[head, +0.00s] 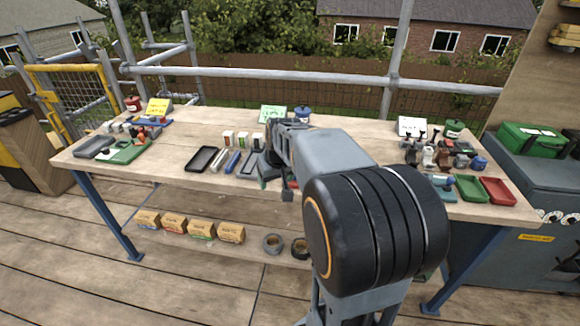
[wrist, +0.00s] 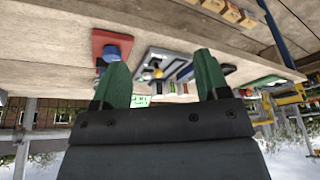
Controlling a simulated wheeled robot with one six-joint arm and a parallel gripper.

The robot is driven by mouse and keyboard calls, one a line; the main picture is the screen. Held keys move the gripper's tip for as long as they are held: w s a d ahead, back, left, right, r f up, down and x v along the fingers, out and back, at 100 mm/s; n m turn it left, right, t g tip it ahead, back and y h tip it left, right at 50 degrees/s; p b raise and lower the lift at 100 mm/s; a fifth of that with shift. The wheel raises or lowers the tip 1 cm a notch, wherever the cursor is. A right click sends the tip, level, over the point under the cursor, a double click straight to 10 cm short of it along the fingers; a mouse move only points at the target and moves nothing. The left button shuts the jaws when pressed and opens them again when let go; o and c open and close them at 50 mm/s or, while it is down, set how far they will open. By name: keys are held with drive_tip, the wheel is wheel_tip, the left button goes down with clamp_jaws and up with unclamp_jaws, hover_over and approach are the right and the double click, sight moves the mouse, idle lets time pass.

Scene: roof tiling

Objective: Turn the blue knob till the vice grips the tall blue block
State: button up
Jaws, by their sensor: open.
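My gripper (wrist: 160,82) shows in the wrist view with its two green fingers wide apart and nothing between them. In the head view my arm hides most of it. The wrist view is upside down. It shows a red base with a blue part (wrist: 109,46) by the left finger, and a grey plate with small round yellow and blue parts (wrist: 160,66) between the fingers, farther off. In the head view a round blue piece (head: 478,162) sits among crowded parts on the right of the bench. I cannot make out for certain the vice, its blue knob or the tall blue block.
The wooden bench (head: 190,125) carries a black tray (head: 203,159), a green tray (head: 470,188) and a red tray (head: 497,191). Label cards stand at the back. Boxes (head: 173,223) and tape rolls (head: 273,243) lie below. The left-middle benchtop has bare room.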

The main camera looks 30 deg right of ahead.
drive_tip(key=w+d+r+m+p, duration=0.15)
drive_tip(key=w+d, duration=0.35)
drive_tip(key=d, duration=0.7)
drive_tip(key=shift+h, duration=0.4)
drive_tip(key=x, duration=0.8)
drive_tip(key=d+x, duration=0.1)
drive_tip(key=x, duration=0.3)
drive_tip(key=shift+w+r+p, duration=0.1)
drive_tip(key=shift+w+p, duration=0.2)
drive_tip(key=shift+w, duration=0.05)
drive_tip(key=shift+w+d+f+t, duration=0.1)
drive_tip(key=shift+w+f+t, duration=0.1)
drive_tip(key=shift+f, duration=0.25)
drive_tip(key=shift+w+f+t, duration=0.1)
drive_tip(key=shift+w+f, duration=0.05)
drive_tip(key=shift+f, duration=0.25)
drive_tip(key=c, duration=0.9)
